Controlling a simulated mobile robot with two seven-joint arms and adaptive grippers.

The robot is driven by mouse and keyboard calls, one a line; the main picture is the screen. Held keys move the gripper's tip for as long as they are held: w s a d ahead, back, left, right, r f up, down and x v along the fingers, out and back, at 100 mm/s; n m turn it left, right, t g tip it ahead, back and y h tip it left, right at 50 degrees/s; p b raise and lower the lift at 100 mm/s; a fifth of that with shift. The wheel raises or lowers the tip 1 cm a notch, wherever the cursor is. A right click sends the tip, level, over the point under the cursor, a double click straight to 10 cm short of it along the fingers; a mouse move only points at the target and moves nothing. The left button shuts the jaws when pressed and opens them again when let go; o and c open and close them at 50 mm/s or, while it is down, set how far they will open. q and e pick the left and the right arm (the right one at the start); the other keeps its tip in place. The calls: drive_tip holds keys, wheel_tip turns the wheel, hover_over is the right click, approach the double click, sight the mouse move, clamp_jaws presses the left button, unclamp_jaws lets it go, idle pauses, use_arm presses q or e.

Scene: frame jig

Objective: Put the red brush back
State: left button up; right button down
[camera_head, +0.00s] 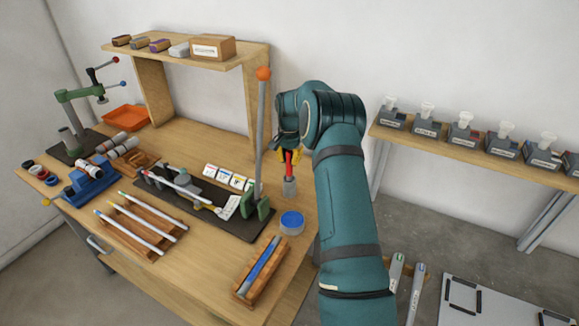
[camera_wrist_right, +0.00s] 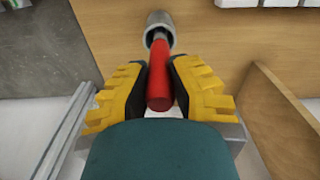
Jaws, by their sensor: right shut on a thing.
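The red brush (camera_head: 289,167) stands about upright at the right edge of the workbench. Its red handle (camera_wrist_right: 160,85) runs between the yellow-padded fingers of my right gripper (camera_head: 288,156), which is shut on it. The far end of the brush meets a small grey metal cup (camera_head: 290,187) on the bench; the cup also shows in the right wrist view (camera_wrist_right: 159,24). The brush's tip is hidden, and I cannot tell how deep it sits in the cup. My left gripper is not in view.
A blue-topped round tub (camera_head: 292,221) and a wooden tray with a blue stick (camera_head: 260,267) stand nearer on the bench (camera_head: 193,260). A tall grey post with an orange knob (camera_head: 263,75) rises just left of my right gripper. A wall shelf (camera_head: 400,134) is at the right.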

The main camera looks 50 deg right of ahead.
sight(289, 166)
drive_tip(key=shift+f, duration=1.7)
drive_tip(key=shift+f, duration=0.1)
drive_tip(key=c, duration=1)
unclamp_jaws()
wheel_tip(289, 166, up, 12)
drive_tip(key=shift+r, duration=0.15)
